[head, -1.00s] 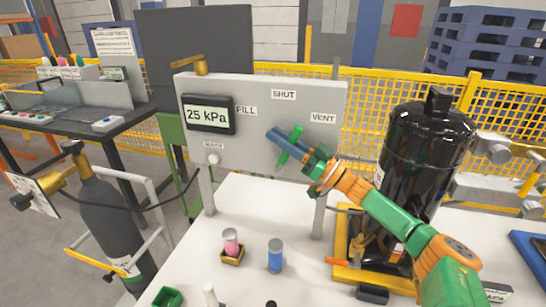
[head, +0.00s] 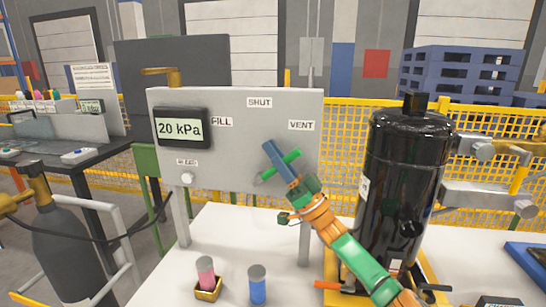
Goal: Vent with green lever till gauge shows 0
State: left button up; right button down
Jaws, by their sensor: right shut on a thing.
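The grey panel (head: 230,170) carries a gauge (head: 180,128) that reads 20 kPa. Its labels are FILL (head: 222,122), SHUT (head: 259,102) and VENT (head: 301,125). The green lever (head: 291,155) slants up to the right, its upper end below the VENT label. My right gripper (head: 274,156) reaches in from the lower right and is shut on the green lever, its blue fingers hiding the lever's middle. My left gripper is out of view.
A black compressor tank (head: 405,185) stands on a yellow pallet right of my right arm. A pink-filled vial (head: 206,273) and a blue vial (head: 257,287) stand on the white table (head: 225,230) below the panel. A dark gas cylinder (head: 65,245) is at left.

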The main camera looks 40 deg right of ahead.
jog(key=c, duration=1)
grip_release()
jog(key=shift+c, duration=0.2)
